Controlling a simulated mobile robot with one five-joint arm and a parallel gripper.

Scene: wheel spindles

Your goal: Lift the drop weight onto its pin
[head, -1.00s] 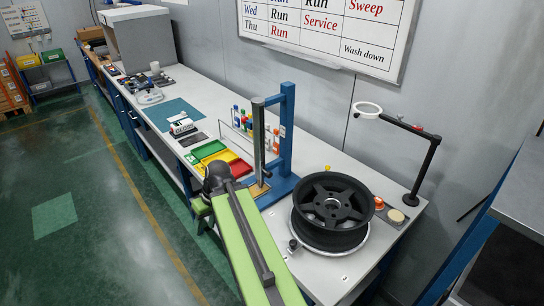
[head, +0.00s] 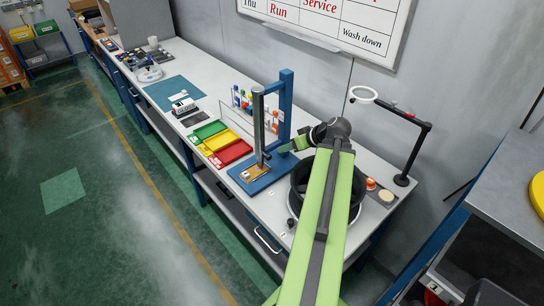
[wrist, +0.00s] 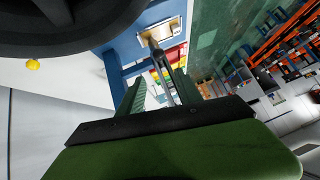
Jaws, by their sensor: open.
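The drop rig has a blue base (head: 262,178), a blue upright post (head: 286,100) and a tall grey cylinder (head: 258,120). A dark piece sits at the cylinder's lower end, above a brass-coloured plate (head: 246,174). I cannot tell which part is the drop weight, and I cannot make out its pin. My gripper (head: 285,148) points left, close to the post. In the wrist view my gripper (wrist: 160,76) is open, with a grey rod-like part showing between its fingers and the brass-coloured plate (wrist: 160,33) beyond. Contact cannot be told.
A black wheel (head: 300,180) stands right of the rig, partly hidden by my arm. Its dark rim fills the wrist view's upper left. A ring lamp stand (head: 418,150) is at the right end. Colored trays (head: 221,143) and a bottle rack (head: 240,110) are to the left.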

